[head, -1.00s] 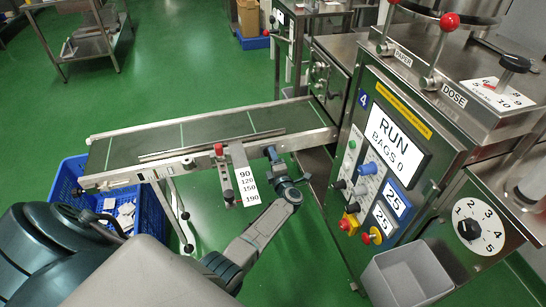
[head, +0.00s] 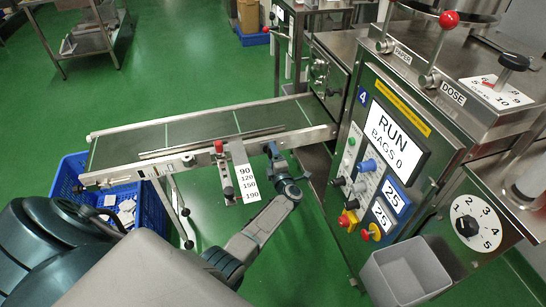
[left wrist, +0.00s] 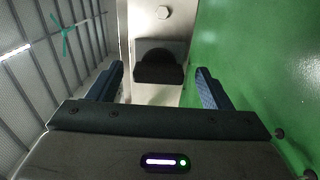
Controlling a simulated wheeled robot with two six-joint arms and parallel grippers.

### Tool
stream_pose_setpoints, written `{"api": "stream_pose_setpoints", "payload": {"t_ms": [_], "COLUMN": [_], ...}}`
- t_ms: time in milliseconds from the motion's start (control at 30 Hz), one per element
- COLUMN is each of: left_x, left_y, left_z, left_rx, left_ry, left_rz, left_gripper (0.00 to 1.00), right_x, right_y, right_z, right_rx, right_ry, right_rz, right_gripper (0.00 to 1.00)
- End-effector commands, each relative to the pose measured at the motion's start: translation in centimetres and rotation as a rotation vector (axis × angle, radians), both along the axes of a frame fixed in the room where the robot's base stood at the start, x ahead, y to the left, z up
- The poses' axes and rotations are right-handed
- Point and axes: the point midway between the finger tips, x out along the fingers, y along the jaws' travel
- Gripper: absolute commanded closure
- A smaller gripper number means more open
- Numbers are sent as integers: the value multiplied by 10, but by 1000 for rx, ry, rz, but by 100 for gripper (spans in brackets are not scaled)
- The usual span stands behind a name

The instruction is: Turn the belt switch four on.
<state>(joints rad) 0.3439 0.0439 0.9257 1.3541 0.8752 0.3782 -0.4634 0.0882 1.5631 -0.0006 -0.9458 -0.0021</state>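My left gripper (head: 271,152) is at the front rail of the conveyor belt, near the belt's right end. In the left wrist view a black knob-like switch (left wrist: 160,66) sits on a pale metal plate (left wrist: 143,18), ahead of and between the fingers. The two blue fingers are open, with a gap on each side of the knob, and seem not to touch it. In the head view my gripper hides this knob, so its setting cannot be told. The machine (head: 437,119) bears a blue label "4" and its screen (head: 395,140) reads "RUN BAGS 0". My right gripper is not in view.
The conveyor (head: 205,131) runs left from the machine. A scale plate (head: 245,184) marked 90 to 190 hangs left of my gripper. A blue crate (head: 70,185) stands at the belt's left end. A grey bin (head: 405,275) is at the machine's front. Green floor lies open behind.

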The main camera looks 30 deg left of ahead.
Motion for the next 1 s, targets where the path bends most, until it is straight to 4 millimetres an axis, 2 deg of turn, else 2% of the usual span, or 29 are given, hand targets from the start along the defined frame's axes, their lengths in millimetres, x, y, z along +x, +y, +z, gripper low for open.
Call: {"api": "stream_pose_setpoints", "payload": {"t_ms": [267, 533, 700, 1000], "left_x": [-7, -42, -60, -70], "left_y": [-8, -49, -70, -82], "left_z": [0, -1, -1, 0], "left_rx": [-1, -3, -3, 1], "left_ry": [-1, -1, 0, -1], "left_rz": [-1, -1, 0, 0], "left_gripper": [27, 27, 27, 27], "right_x": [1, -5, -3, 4], "right_y": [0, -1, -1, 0], "right_z": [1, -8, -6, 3], "right_rx": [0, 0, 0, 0], "right_ry": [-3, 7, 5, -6], "right_rz": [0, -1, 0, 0], "right_gripper": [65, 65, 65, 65]}}
